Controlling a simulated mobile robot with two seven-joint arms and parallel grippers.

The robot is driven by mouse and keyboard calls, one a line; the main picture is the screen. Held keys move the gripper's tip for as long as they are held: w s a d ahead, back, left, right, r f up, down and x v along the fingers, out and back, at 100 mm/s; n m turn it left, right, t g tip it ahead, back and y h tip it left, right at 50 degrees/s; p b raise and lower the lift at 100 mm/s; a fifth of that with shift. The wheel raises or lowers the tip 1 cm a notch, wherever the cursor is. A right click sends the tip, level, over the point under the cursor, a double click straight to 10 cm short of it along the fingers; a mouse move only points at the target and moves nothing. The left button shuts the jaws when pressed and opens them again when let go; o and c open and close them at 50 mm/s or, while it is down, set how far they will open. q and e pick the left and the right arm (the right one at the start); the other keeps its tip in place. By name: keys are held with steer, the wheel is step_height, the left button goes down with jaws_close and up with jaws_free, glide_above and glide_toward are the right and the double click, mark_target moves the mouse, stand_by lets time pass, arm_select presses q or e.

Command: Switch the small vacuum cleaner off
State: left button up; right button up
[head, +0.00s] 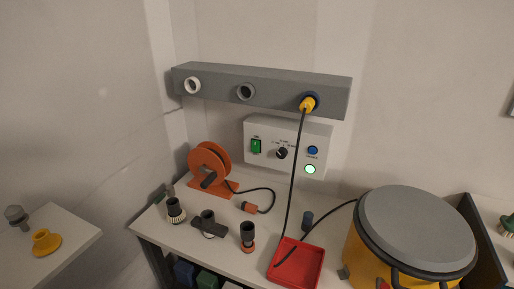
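A yellow drum with a grey lid (418,228), which looks like the body of a vacuum cleaner, stands at the right of the bench. A white control box (270,128) is on the back wall. It carries a green switch (256,146), a black rotary knob (282,153), a blue round button or lamp (312,150) and a lit pale green lamp (310,169). The lettering is too small to read. Neither of my grippers is in view.
A grey rail (220,88) above the box has several round ports; a yellow plug (308,104) with a black cable sits in the right one. An orange cable reel (209,163), several dark fittings and a red tray (297,264) are on the bench. A side table (75,232) is at left.

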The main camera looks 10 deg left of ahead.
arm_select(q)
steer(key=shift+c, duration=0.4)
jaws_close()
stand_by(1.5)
